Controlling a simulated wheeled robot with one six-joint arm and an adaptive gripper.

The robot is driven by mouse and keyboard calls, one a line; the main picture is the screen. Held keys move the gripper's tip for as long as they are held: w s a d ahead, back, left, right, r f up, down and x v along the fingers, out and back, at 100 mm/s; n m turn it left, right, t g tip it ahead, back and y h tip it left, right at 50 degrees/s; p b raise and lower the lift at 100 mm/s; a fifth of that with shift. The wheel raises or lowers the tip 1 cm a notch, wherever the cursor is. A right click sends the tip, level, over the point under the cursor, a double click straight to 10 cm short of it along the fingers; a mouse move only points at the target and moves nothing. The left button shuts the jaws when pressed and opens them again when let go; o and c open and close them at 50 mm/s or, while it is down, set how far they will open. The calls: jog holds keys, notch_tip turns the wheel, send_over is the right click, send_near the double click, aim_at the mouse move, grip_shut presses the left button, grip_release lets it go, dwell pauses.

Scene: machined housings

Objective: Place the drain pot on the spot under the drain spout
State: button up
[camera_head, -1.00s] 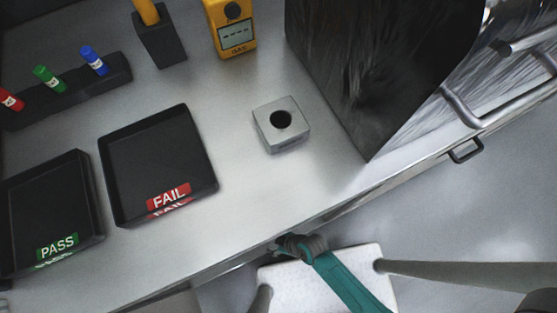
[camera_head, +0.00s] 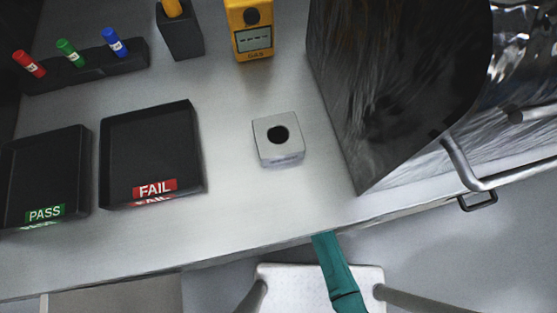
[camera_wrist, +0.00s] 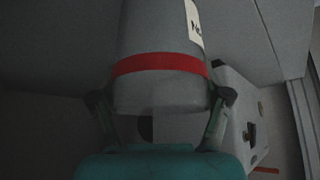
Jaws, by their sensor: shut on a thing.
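In the wrist view, a grey cylindrical pot (camera_wrist: 160,90) with a red band and a partly visible white label fills the middle. It appears to be the drain pot. My gripper (camera_wrist: 160,102) is shut on it, one finger on each side around its lower part as pictured. The label text is cut off and the pot's far end runs out of the frame. The pot and the gripper's fingers do not show in the head view. I cannot make out the drain spout or the spot under it in either view.
On the metal bench (camera_head: 235,215) stand a PASS tray (camera_head: 45,165), a FAIL tray (camera_head: 150,150), a holed block (camera_head: 278,150), a yellow gas meter (camera_head: 250,40) and a marker rack (camera_head: 85,70). A large dark housing (camera_head: 385,90) occupies the right. Floor shows beyond the bench's front edge.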

jog(key=w, duration=0.1)
jog(key=w+f, duration=0.1)
jog(key=w, duration=0.1)
jog(key=shift+a, duration=0.2)
jog(key=shift+f, duration=0.25)
jog(key=o, duration=1.5)
jog(key=shift+f, duration=0.1)
jog(key=shift+o, duration=0.2)
jog(key=v, duration=0.7)
jog(key=shift+r, duration=0.3)
jog(key=shift+d, duration=0.1)
